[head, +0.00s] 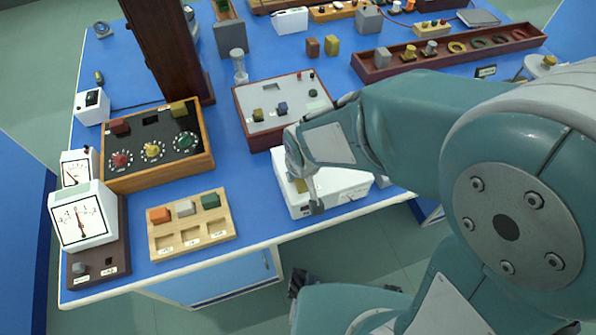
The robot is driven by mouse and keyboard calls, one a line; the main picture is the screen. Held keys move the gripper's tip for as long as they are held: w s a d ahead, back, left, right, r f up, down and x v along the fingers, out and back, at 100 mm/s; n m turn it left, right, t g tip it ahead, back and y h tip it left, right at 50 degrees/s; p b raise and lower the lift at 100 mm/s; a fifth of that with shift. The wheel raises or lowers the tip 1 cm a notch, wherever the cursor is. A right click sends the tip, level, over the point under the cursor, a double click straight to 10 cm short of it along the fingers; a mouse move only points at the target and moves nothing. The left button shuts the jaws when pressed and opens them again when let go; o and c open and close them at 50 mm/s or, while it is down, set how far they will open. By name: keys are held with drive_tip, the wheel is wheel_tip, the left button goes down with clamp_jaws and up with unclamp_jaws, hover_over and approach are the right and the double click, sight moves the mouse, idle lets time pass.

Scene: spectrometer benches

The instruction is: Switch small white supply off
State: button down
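A low white box (351,192), which looks like the small white supply, sits at the front edge of the blue bench. My gripper (312,203) is over its left part, with a fingertip at or just above the box's front edge. I cannot tell whether it touches. A yellowish piece (301,185) shows on the box beside the finger. My gripper and arm cover much of the box's top, and no switch position can be read. Whether the fingers are open or shut is not clear.
A grey-topped panel (270,101) stands just behind the white box. To the left are a wooden tray with coloured blocks (222,226), a black knob panel (200,163) and a white dial meter (96,229). A long dark red tray (470,62) lies at the back right.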

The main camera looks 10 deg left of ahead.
sight(303, 192)
drive_tip(key=shift+s+f, duration=0.1)
drive_tip(key=shift+c, duration=2.2)
unclamp_jaws()
drive_tip(key=v, duration=1.2)
drive_tip(key=s+d+r+m+t, duration=0.1)
drive_tip(key=d+r+m, duration=0.1)
drive_tip(key=d, duration=0.5)
drive_tip(key=s+d+r+m+t+h, duration=0.1)
drive_tip(key=s+d+r+m, duration=0.1)
drive_tip(key=d, duration=0.5)
drive_tip(key=s+d+r+m, duration=0.2)
drive_tip(key=d+r, duration=0.1)
drive_tip(key=d, duration=0.4)
drive_tip(key=shift+r+t+h, duration=0.3)
drive_tip(key=shift+t, duration=0.1)
